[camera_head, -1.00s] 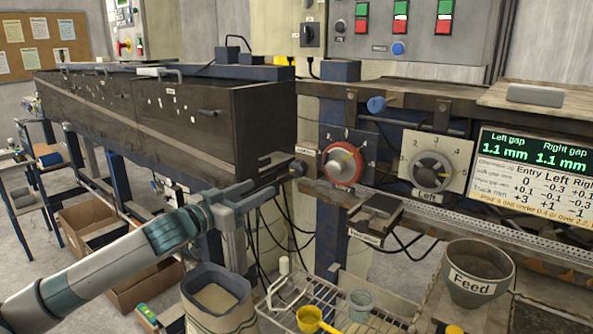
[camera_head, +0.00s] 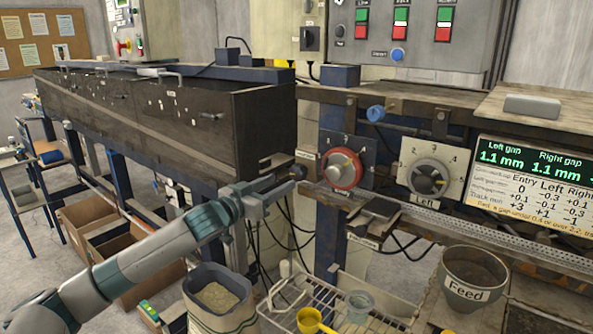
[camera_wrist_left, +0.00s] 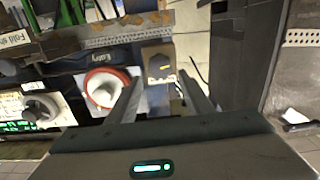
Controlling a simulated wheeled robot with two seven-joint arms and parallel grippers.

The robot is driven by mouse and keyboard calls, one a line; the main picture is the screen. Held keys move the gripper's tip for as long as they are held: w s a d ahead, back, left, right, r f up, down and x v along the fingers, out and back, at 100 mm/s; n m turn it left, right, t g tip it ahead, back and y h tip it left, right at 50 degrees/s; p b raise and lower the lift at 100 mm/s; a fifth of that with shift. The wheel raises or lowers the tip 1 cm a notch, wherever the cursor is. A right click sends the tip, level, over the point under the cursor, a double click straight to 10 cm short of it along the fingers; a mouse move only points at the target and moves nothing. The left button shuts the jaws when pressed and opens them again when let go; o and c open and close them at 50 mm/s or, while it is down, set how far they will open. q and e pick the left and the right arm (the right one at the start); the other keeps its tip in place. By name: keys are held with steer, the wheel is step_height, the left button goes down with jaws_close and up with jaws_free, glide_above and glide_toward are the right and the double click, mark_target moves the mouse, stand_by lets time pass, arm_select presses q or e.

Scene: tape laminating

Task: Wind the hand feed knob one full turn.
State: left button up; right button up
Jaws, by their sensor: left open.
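A small dark knob (camera_head: 298,172) sits left of the red-ringed dial at the end of the long dark housing; I take it for the hand feed knob, but its label is unreadable. In the left wrist view a dark, box-like part with a yellow mark (camera_wrist_left: 159,66) shows ahead, between the finger lines; it seems to be the same knob. My left gripper (camera_head: 280,188) is open, its fingertips close to the knob in the head view. In the left wrist view the fingers (camera_wrist_left: 163,92) are spread with nothing held. Contact cannot be told. My right gripper is not in view.
The red-ringed dial (camera_head: 342,168) and the Left dial (camera_head: 428,178) are right of the knob. A small dark box (camera_head: 375,214) juts out below them. A wire rack (camera_head: 285,305), a sack (camera_head: 220,310) and a Feed bucket (camera_head: 474,280) stand below.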

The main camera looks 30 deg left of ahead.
mark_target(295, 174)
arm_select(q)
steer(key=w+p, duration=0.1)
steer(key=w, duration=0.1)
steer(key=w+p, duration=0.1)
steer(key=w, duration=0.2)
steer(key=w+p, duration=0.1)
steer(key=w, duration=0.1)
steer(key=shift+w+d+r, duration=0.1)
steer(key=shift+w+d, duration=0.15)
steer(key=shift+d, duration=0.05)
steer(key=shift+w+d, duration=0.1)
steer(key=shift+w, duration=0.65)
steer(key=shift+c, duration=0.3)
steer(key=c, duration=0.7)
